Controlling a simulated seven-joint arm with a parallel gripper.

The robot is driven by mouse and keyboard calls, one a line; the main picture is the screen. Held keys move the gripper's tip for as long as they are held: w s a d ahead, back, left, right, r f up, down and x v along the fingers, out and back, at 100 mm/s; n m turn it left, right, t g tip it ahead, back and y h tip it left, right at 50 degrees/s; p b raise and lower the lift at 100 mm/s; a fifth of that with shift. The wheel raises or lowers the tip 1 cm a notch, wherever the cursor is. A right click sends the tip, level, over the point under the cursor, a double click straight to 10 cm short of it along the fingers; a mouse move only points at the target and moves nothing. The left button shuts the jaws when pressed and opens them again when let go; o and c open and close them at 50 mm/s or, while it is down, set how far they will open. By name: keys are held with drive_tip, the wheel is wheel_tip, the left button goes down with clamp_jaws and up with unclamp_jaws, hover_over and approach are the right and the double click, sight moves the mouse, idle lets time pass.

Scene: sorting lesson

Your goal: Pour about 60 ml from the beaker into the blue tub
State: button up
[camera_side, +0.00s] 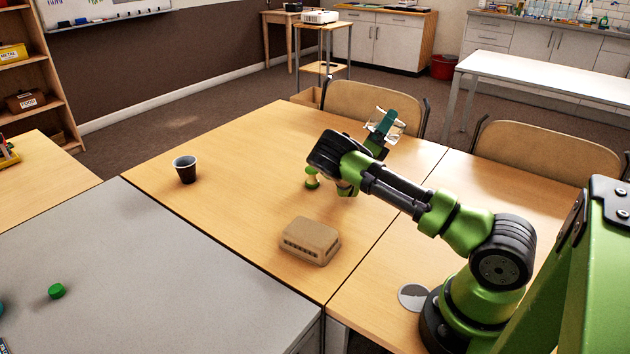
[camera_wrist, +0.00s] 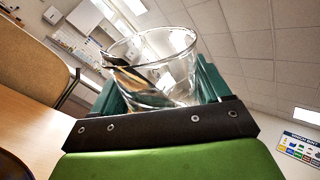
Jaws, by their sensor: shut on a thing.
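My gripper (camera_side: 382,124) is shut on a clear glass beaker (camera_side: 398,128), held up above the far side of the wooden table. In the wrist view, the beaker (camera_wrist: 152,72) sits between my teal fingers (camera_wrist: 165,95), its open rim toward the top of the picture. A dark, slanting band shows inside the glass; I cannot tell if it is liquid or reflection. No blue tub can be made out for sure. A sliver of a teal-blue thing (camera_side: 1,309) is cut off at the left edge of the side view.
A green and pale yellow object (camera_side: 312,178) is below my arm, with a brown carton-like block (camera_side: 310,241) nearer. A grey disc (camera_side: 412,297) lies by my base. A green cap (camera_side: 57,291) lies on the grey table (camera_side: 190,280).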

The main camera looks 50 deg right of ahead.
sight(376, 115)
drive_tip(key=shift+w+r+n+t, duration=0.1)
drive_tip(key=shift+r+n+t, duration=0.2)
drive_tip(key=shift+n+t, duration=0.6)
drive_tip(key=shift+w+a+r+n+t+h, duration=0.15)
drive_tip(key=shift+w+n+t+h, duration=0.3)
drive_tip(key=shift+n+t, duration=0.5)
drive_tip(key=shift+w+a+r+n+t, duration=0.2)
drive_tip(key=shift+w+n+t, duration=0.45)
drive_tip(key=shift+n+t, duration=0.3)
drive_tip(key=shift+w+r+n+t, duration=0.15)
drive_tip(key=shift+r+n+t, duration=0.05)
drive_tip(key=shift+n+t, duration=0.75)
drive_tip(key=shift+w+r+n+t, duration=0.15)
drive_tip(key=shift+n+t, duration=0.7)
drive_tip(key=shift+n, duration=0.2)
